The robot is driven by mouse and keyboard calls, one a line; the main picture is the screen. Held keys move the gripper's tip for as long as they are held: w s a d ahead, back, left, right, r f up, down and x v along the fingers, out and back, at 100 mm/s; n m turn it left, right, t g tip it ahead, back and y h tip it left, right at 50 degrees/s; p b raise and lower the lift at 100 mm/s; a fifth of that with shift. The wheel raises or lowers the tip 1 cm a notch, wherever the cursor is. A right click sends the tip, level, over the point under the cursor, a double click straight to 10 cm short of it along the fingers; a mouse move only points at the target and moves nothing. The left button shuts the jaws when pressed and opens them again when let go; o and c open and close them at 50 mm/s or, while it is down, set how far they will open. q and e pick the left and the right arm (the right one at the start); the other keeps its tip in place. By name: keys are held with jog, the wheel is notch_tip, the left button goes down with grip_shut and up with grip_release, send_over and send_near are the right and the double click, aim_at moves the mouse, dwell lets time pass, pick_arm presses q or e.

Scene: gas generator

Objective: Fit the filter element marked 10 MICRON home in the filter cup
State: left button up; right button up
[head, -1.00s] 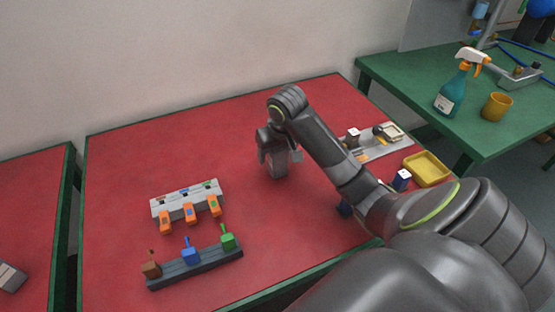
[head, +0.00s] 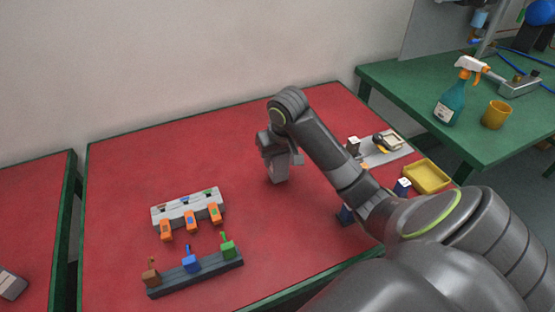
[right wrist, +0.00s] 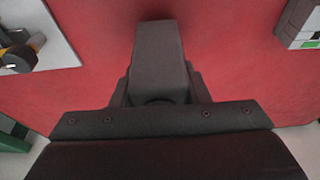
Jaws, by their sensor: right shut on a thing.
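My right gripper (head: 276,158) is over the middle of the red table and is shut on a plain grey block (head: 279,171). In the right wrist view the block (right wrist: 158,55) stands out from between my fingers, its long faces tapering away. I see no 10 MICRON mark on it, and I cannot tell whether it is the filter element. Small blocks with pale tops, one blue (head: 402,188), one dark (head: 353,145), stand to the right; their marks are too small to read. I cannot make out the filter cup for certain. My left gripper is out of view.
A light grey board (head: 400,153) with fittings lies at the right, near a yellow tray (head: 427,175). A rack with orange pieces (head: 188,205) and a dark bar with coloured levers (head: 194,273) stand at the left. The red surface (head: 235,160) around my gripper is largely clear.

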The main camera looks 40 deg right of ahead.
pick_arm(q)
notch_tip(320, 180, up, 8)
jog(key=p, duration=0.7)
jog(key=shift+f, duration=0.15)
pick_arm(e)
notch_tip(320, 180, up, 8)
jog(key=shift+r, duration=0.25)
